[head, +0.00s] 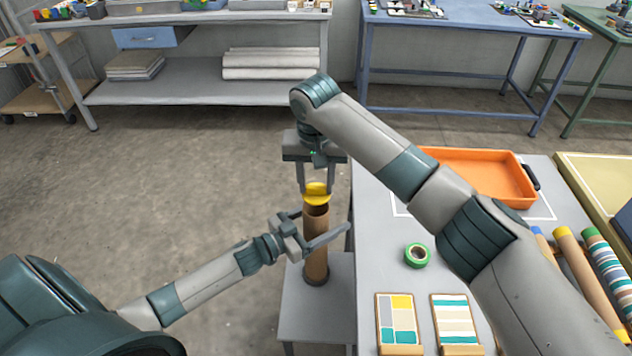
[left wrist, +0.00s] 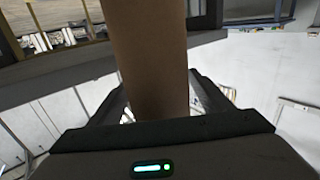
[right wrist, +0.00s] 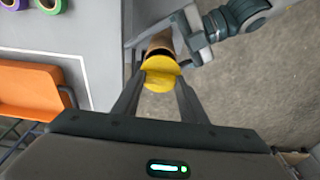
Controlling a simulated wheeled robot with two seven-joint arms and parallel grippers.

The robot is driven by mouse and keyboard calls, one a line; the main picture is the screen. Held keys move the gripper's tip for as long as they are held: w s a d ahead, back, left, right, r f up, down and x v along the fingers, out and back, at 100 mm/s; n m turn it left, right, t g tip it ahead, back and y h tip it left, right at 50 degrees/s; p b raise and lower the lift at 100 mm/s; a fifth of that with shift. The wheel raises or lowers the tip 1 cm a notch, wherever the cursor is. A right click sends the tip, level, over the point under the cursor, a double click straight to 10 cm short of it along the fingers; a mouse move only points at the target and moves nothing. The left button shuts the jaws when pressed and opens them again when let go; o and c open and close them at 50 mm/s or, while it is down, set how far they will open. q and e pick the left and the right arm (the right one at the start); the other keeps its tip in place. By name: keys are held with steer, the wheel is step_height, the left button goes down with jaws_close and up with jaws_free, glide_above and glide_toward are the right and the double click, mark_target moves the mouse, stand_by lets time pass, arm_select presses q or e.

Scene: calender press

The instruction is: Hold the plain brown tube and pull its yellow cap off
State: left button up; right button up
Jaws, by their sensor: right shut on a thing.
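The plain brown tube (head: 316,252) stands upright on a small grey stand, its dark open top showing. It also fills the middle of the left wrist view (left wrist: 152,60). The yellow cap (head: 316,190) is tilted at the tube's top, its rear edge raised; whether it still touches the rim I cannot tell. My right gripper (head: 316,188) points down from above and is shut on the cap, which also shows in the right wrist view (right wrist: 160,72). My left gripper (head: 318,226) reaches around the tube from the left, a finger on either side, looking wider than the tube.
The grey table (head: 385,270) to the right holds an orange tray (head: 485,170), a green tape roll (head: 417,255), pattern cards (head: 400,318) and several capped tubes (head: 590,275). The floor left of the stand is clear. Workbenches stand at the back.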

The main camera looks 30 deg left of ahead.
arm_select(q)
steer(key=shift+s+a, duration=0.1)
steer(key=shift+s, duration=0.05)
steer(key=v, duration=1.1)
steer(key=shift+s+a, duration=0.15)
steer(key=shift+s, duration=0.15)
steer(key=shift+f, duration=0.15)
stand_by(0.3)
